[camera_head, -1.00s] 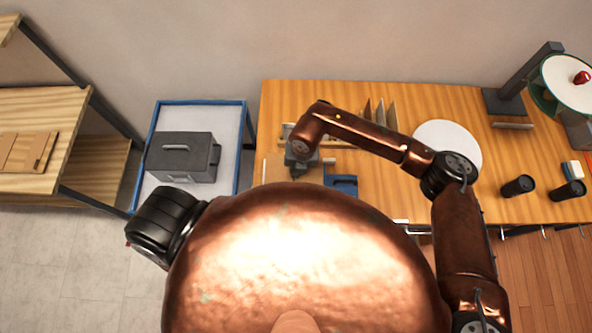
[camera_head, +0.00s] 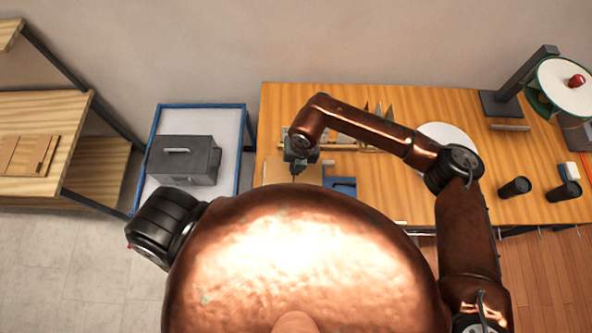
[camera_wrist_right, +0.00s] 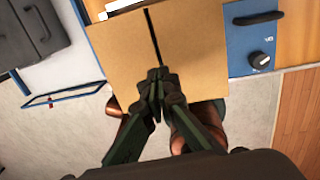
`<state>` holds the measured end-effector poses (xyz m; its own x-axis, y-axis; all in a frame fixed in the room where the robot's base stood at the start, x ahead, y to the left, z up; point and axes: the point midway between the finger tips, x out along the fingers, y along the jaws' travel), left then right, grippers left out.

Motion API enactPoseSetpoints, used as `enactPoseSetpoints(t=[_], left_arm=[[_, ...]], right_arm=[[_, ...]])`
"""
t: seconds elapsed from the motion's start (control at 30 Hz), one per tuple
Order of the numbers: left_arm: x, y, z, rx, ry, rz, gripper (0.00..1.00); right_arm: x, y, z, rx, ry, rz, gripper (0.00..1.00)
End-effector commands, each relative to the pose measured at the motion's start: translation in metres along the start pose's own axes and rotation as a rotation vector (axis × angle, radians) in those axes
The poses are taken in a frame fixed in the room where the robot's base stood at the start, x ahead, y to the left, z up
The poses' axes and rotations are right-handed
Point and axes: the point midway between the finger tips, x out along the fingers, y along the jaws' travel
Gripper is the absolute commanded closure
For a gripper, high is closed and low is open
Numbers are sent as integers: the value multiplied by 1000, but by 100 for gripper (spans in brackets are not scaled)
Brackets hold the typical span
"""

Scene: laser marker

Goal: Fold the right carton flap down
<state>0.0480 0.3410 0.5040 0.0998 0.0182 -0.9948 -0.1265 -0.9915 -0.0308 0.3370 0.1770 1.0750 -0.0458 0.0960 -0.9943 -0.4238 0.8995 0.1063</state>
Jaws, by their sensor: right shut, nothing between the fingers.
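The carton (camera_head: 278,172) is a tan box at the near left of the wooden table, partly hidden by my body and right arm. In the right wrist view its top shows a left flap (camera_wrist_right: 118,55) and a right flap (camera_wrist_right: 195,42), with a narrow dark gap between them. Both look nearly flat; their exact tilt is hard to tell. My right gripper (camera_wrist_right: 158,78) is shut and empty, its fingertips over the near end of the gap. Contact cannot be told. It also shows in the head view (camera_head: 298,172), pointing down. My left gripper is out of view.
A blue device (camera_head: 342,186) with a knob stands right of the carton. A blue-rimmed cart (camera_head: 240,125) with a grey case (camera_head: 182,160) is to the left.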

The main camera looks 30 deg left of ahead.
Motion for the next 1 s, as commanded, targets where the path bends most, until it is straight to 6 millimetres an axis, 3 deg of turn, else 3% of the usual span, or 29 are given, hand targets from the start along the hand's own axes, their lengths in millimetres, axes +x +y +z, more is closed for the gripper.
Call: enactPoseSetpoints(t=[0.03,0.3,0.5,1.0], left_arm=[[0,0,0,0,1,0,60],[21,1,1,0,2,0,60],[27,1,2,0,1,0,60],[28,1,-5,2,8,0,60]], right_arm=[[-14,2,2,-3,-6,1,100],[-68,8,1,-3,-4,-1,100],[-95,10,1,-1,-2,0,100],[-103,10,0,2,0,1,100]])
